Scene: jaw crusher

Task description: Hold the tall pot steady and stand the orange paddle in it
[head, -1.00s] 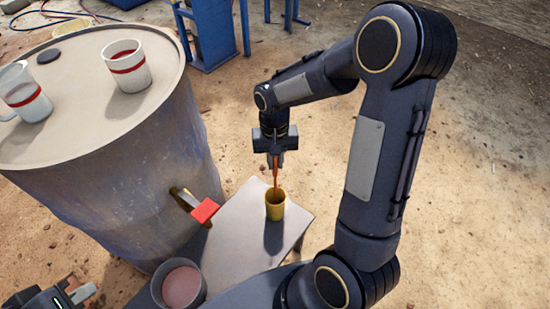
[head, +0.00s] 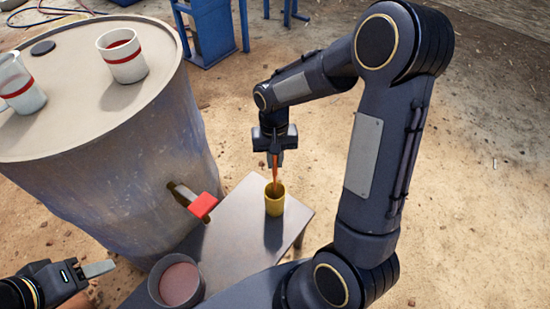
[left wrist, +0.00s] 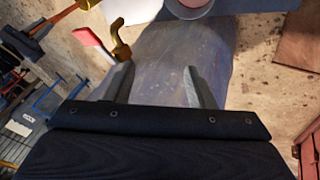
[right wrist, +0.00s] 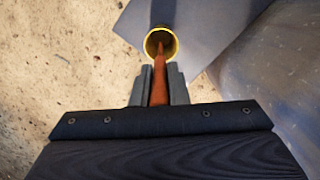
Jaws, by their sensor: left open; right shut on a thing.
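The yellow tall pot (head: 275,203) stands upright on the small grey table. My right gripper (head: 276,160) is above it, shut on the orange paddle (head: 275,174), which points down with its lower end in the pot's mouth. The right wrist view shows the paddle (right wrist: 159,80) between the fingers (right wrist: 158,78), its tip inside the pot's rim (right wrist: 149,52). Whether it touches the bottom is hidden. My left gripper (head: 98,282) is open and empty at the lower left, apart from the pot. Its spread fingers (left wrist: 161,88) show in the left wrist view against the drum.
A large drum (head: 120,180) stands left of the table (head: 235,235), with a red-handled tap (head: 203,205) sticking out between my left gripper and the pot. A bowl with pink contents (head: 180,284) sits at the table's near end. Two red-banded mugs (head: 122,60) stand on the drum.

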